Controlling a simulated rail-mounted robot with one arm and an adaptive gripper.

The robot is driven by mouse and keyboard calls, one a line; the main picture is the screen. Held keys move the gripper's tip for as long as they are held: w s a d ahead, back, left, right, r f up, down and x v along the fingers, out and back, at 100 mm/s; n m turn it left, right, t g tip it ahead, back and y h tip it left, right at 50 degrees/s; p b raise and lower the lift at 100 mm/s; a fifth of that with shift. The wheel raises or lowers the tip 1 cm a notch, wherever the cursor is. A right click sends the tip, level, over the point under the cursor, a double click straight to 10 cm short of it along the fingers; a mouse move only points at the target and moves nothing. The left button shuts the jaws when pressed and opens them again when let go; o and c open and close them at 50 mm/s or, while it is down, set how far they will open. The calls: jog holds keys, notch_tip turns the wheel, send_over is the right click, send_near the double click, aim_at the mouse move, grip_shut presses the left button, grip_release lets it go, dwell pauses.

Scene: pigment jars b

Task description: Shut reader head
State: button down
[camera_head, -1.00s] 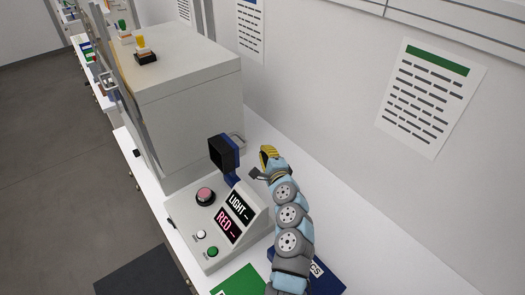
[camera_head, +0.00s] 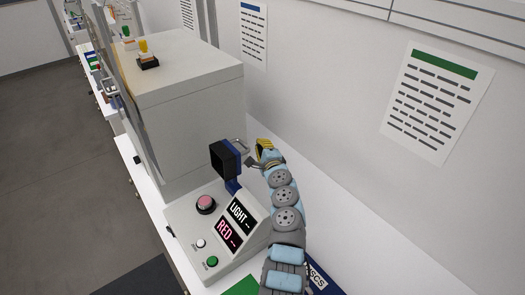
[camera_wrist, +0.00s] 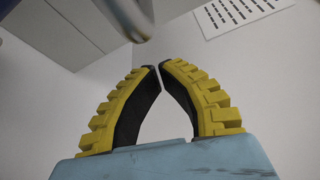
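The reader (camera_head: 188,238) is a light grey console with a sloped face and two dark displays reading LIGHT and RED. Its reader head (camera_head: 224,160), black and blue, stands raised on a blue hinge at the back of the console. A grey metal handle (camera_head: 239,145) shows just behind the head. My gripper (camera_head: 263,150) is right of the head, close to it; I cannot tell whether they touch. In the wrist view my gripper's yellow and black fingers (camera_wrist: 158,68) meet at the tips with nothing between them. A blurred grey bar (camera_wrist: 142,18) lies just beyond the fingertips.
The wall with posters (camera_head: 436,100) runs along the right. Blue and green books lie at the front. The white counter is bare at right.

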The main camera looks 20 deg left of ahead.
jog(key=shift+s+a+r+p, duration=0.2)
jog(key=shift+s+a+p, duration=0.45)
jog(key=shift+p, duration=0.15)
jog(key=shift+s+a+r+p, duration=0.2)
jog(key=shift+s+a+p, duration=0.45)
jog(key=shift+p, duration=0.15)
